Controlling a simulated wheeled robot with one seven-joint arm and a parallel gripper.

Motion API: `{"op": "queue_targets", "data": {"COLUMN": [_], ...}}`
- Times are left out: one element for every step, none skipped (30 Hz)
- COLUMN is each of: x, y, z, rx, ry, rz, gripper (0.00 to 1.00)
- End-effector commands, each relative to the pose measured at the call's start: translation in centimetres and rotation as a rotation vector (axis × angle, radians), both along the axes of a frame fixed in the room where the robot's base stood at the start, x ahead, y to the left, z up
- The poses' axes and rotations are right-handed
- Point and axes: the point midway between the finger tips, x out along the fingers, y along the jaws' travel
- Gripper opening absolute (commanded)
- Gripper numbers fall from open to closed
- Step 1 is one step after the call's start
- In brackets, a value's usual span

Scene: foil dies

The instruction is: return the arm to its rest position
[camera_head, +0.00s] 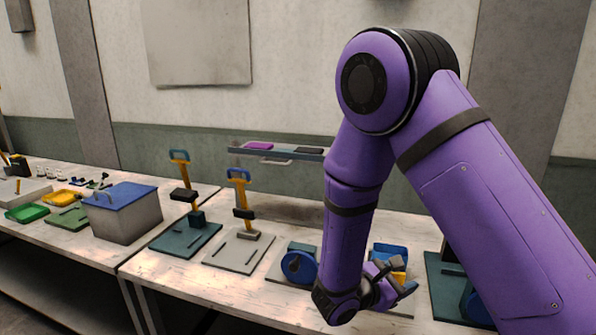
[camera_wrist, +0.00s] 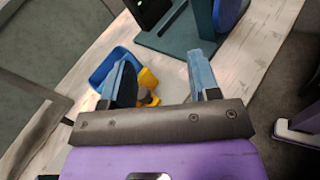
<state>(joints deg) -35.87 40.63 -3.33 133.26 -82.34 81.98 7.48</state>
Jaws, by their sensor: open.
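My purple arm bends down over the right part of the workbench (camera_head: 150,262) in the head view. My gripper (camera_head: 392,283) hangs low over the bench, close to a small blue bin (camera_head: 388,250) with yellow parts by it. In the wrist view my gripper (camera_wrist: 160,72) shows two blue fingers spread apart, with nothing held between them. The blue bin (camera_wrist: 103,70) and a yellow part (camera_wrist: 148,79) lie beyond the left finger, partly hidden by it. I cannot tell the exact height of the fingers above the bench.
Left of my arm stand a blue-wheeled device (camera_head: 297,265) and two lever presses on a grey plate (camera_head: 238,252) and a teal plate (camera_head: 186,240). A grey box with a blue lid (camera_head: 120,194) stands further left. A shelf (camera_head: 290,153) is behind. A teal-based device (camera_head: 452,290) is at right.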

Motion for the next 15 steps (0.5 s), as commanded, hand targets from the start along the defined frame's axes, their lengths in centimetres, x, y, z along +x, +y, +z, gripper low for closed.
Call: {"op": "queue_targets", "data": {"x": [-0.3,-0.6,-1.1,-1.4,-1.8,-2.3,-2.7,-3.1,-3.7,-4.1,-4.6,-5.2,-5.7,-6.1,-6.8], "y": [-1.0,-1.5,-2.2,-2.7,-3.2,-3.8,-4.2,-4.6,-5.2,-5.6,-5.9,-6.4,-6.7,-7.0,-7.4], "z": [1.6,2.3,3.2,3.9,4.6,5.5,6.1,6.7,7.5,8.1,8.7,9.4,9.9,10.4,11.1], "rx": [0.042,0.067,0.101,0.126,0.153,0.188,0.215,0.244,0.280,0.308,0.338,0.376,0.405,0.436,0.476], "ry": [-0.025,-0.036,-0.050,-0.061,-0.073,-0.089,-0.102,-0.115,-0.132,-0.145,-0.158,-0.176,-0.189,-0.202,-0.221], "rz": [-0.056,-0.091,-0.135,-0.168,-0.201,-0.243,-0.276,-0.307,-0.347,-0.377,-0.407,-0.445,-0.475,-0.502,-0.539], "gripper": [0.56,0.56,0.56,0.56,0.56,0.56,0.56,0.56,0.56,0.56,0.56,0.56,0.56,0.56,0.56]}}
